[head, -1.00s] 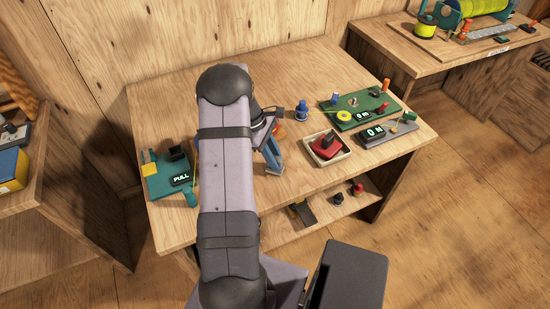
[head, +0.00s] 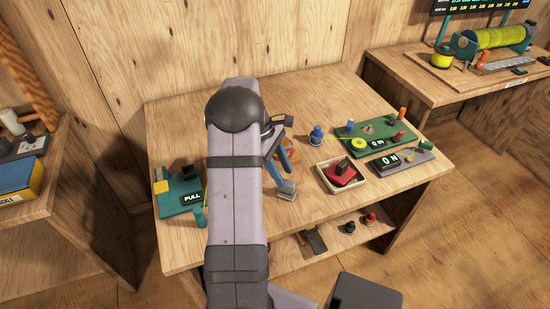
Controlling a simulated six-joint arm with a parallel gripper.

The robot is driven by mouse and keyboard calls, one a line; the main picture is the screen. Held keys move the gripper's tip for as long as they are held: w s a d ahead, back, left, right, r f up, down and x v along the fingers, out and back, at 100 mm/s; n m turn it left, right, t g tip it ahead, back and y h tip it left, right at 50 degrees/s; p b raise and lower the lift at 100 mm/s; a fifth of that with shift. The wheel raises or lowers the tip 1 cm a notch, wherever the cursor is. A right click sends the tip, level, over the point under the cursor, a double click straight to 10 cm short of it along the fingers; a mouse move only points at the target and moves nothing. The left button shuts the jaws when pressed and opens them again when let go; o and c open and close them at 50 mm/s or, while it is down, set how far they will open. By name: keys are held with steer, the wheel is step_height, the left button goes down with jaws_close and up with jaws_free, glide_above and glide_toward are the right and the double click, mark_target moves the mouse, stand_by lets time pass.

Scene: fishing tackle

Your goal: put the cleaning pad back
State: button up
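A red pad with a black knob (head: 341,172), which looks like the cleaning pad, sits in a shallow cream tray (head: 325,184) near the table's front edge, right of centre. My gripper (head: 283,174) is over the middle of the table, left of the tray and apart from it. Its blue finger parts point down and toward the front. My arm hides part of it, so I cannot tell whether it is open or shut. An orange-red patch (head: 292,155) shows just behind the fingers; I cannot tell what it is.
A green board (head: 375,145) with a yellow reel and a grey gauge (head: 404,163) lie right of the tray. A blue knobbed piece (head: 316,137) stands behind it. A teal pull device (head: 180,192) is at the left. A lower shelf (head: 325,239) holds small items.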

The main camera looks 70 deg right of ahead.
steer(key=b+v, duration=0.1)
steer(key=v, duration=0.6)
steer(key=w+a+t+h, duration=0.1)
steer(key=w+a, duration=0.6)
steer(key=a, duration=0.4)
steer(key=w+a+t, duration=0.2)
steer(key=w+a, duration=0.5)
steer(key=a, duration=0.4)
steer(key=s+a+f, duration=0.2)
steer(key=s+a, duration=0.1)
steer(key=a, duration=0.8)
steer(key=s+a+f+t+y, duration=0.1)
steer(key=s+a+f, duration=0.1)
steer(key=a, duration=0.9)
steer(key=shift+s+f+t, duration=0.15)
steer(key=shift+s+t, duration=0.15)
steer(key=shift+s, duration=0.2)
steer(key=shift+a, duration=0.1)
